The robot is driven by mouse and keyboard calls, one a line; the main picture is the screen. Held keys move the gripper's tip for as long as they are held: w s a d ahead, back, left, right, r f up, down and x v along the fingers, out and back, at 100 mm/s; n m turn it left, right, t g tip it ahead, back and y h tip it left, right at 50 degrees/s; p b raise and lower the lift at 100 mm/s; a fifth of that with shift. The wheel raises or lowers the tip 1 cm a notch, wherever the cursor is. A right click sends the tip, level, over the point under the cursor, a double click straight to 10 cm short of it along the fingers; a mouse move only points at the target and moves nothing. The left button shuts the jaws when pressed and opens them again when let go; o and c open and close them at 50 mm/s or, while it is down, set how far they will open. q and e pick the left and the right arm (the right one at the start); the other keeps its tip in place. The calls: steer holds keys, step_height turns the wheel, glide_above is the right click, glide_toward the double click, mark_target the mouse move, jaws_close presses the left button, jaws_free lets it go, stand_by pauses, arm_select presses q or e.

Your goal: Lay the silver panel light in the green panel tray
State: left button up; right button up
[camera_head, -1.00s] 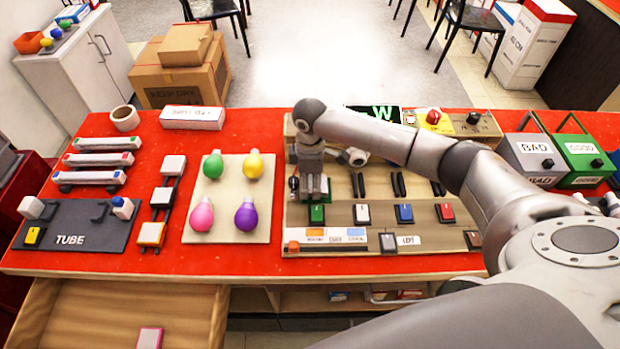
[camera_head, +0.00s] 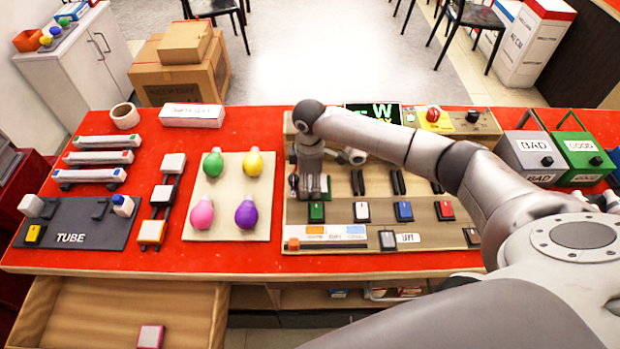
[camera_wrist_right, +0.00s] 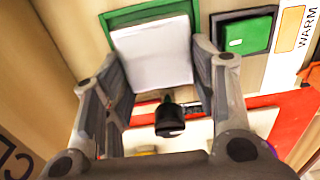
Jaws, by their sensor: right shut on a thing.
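The silver panel light (camera_wrist_right: 152,55) is a pale square plate between the two fingers of my right gripper (camera_wrist_right: 160,75) in the right wrist view. My right gripper is shut on it. The green panel tray (camera_wrist_right: 125,16) shows as a green rim just behind and around the panel's far edge. Whether the panel rests on the tray floor or hangs slightly above it, I cannot tell. In the head view my right gripper (camera_head: 312,187) points down at the left end of the beige board, hiding most of the tray and panel. My left gripper is not in view.
A black knob (camera_wrist_right: 169,120) stands near the panel. A green switch (camera_wrist_right: 236,36) sits beside the tray. The beige board (camera_head: 375,235) carries several coloured switches and dark clips. Left of it are a bulb board (camera_head: 228,190) and a tube board (camera_head: 75,225). A drawer (camera_head: 110,300) is open in front.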

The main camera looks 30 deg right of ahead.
steer(key=o, duration=1.1)
step_height(320, 180, up, 12)
